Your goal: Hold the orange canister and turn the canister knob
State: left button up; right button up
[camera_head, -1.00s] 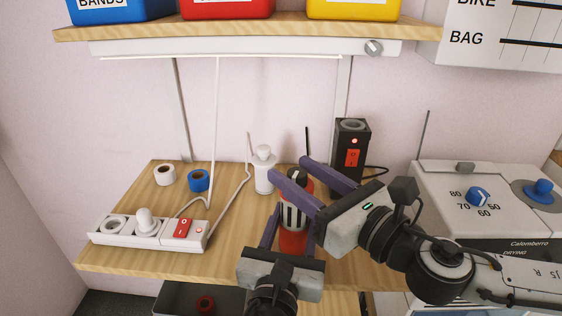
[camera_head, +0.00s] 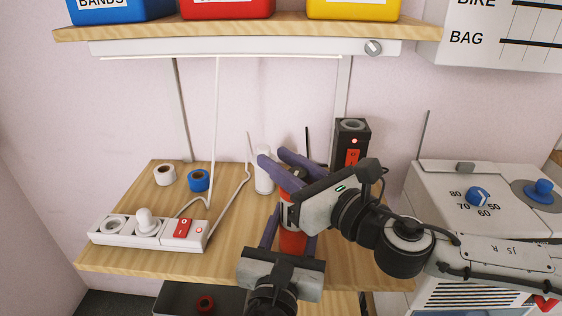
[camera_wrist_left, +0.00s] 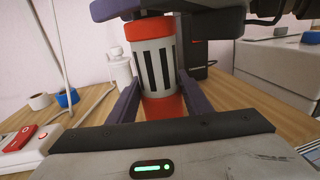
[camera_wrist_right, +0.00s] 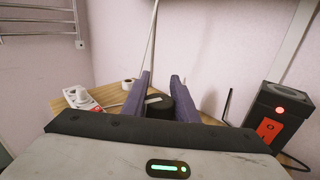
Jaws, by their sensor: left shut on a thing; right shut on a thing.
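The orange canister (camera_head: 292,243) stands upright on the wooden table, with a white, black-striped band around its middle. In the left wrist view the canister (camera_wrist_left: 157,65) is between the left fingers. My left gripper (camera_head: 288,226) is shut on the canister's body from the front. My right gripper (camera_head: 284,165) is above it, fingers around the top. In the right wrist view the black knob (camera_wrist_right: 159,106), with a pale mark, is between the fingers of the right gripper (camera_wrist_right: 160,90), which is shut on it. The right gripper hides much of the canister's top in the head view.
A white bottle (camera_head: 264,172) stands just behind the canister. A black box with a red switch (camera_head: 352,130) is at the back right. A white power strip (camera_head: 150,232) and two tape rolls, one blue (camera_head: 198,180), lie left. A shelf (camera_head: 240,27) hangs above.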

jog(key=m+t+h, duration=0.1)
jog(key=m+h, duration=0.1)
jog(key=m+t+h, duration=0.1)
jog(key=shift+w+d+t+h, duration=0.25)
jog(key=shift+d+t+h, duration=0.05)
jog(key=shift+h, duration=0.1)
jog(key=shift+w+d+m+t+h, duration=0.1)
jog(key=shift+d+m+t+h, duration=0.15)
jog(key=shift+m+h, duration=0.25)
jog(key=shift+w+d+m+t+h, duration=0.1)
jog(key=shift+d+m+t+h, duration=0.15)
jog(key=shift+h, duration=0.45)
jog(key=o, duration=1.1)
jog(key=shift+c, duration=0.2)
notch_tip(320, 180, up, 10)
jog(key=shift+a, duration=0.1)
pick_arm(q)
jog(key=o, duration=1.6)
